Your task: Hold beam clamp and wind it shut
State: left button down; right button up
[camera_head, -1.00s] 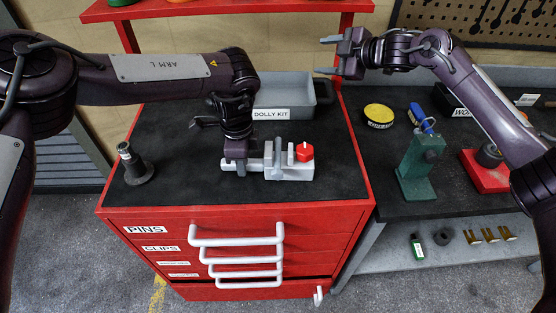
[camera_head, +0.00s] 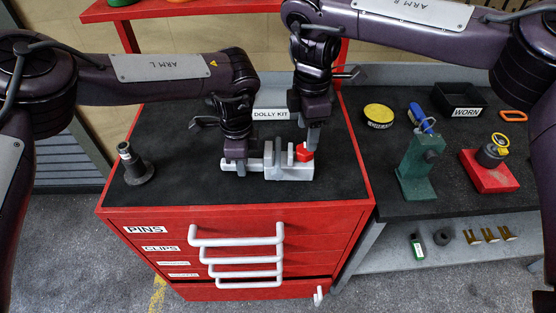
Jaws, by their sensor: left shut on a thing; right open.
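The grey beam clamp (camera_head: 290,173) lies on the black mat on top of the red cabinet, its bar pointing left and its red knob (camera_head: 304,153) on the right end. My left gripper (camera_head: 240,167) is shut on the clamp's bar at its left end. My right gripper (camera_head: 312,142) points down at the red knob, its fingers open and at or just above it. The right gripper partly covers the knob, so I cannot tell whether the fingers touch it.
A grey tray labelled DOLLY KIT (camera_head: 271,114) is mostly hidden behind my arms. A dark post (camera_head: 133,165) stands at the mat's left. The right bench holds a green stand (camera_head: 416,168), a yellow-topped tin (camera_head: 379,113), a red block (camera_head: 489,171) and a WORN bin (camera_head: 457,100).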

aim_at(305, 151)
jog(key=shift+f, duration=3.7)
jog(key=shift+c, duration=0.5)
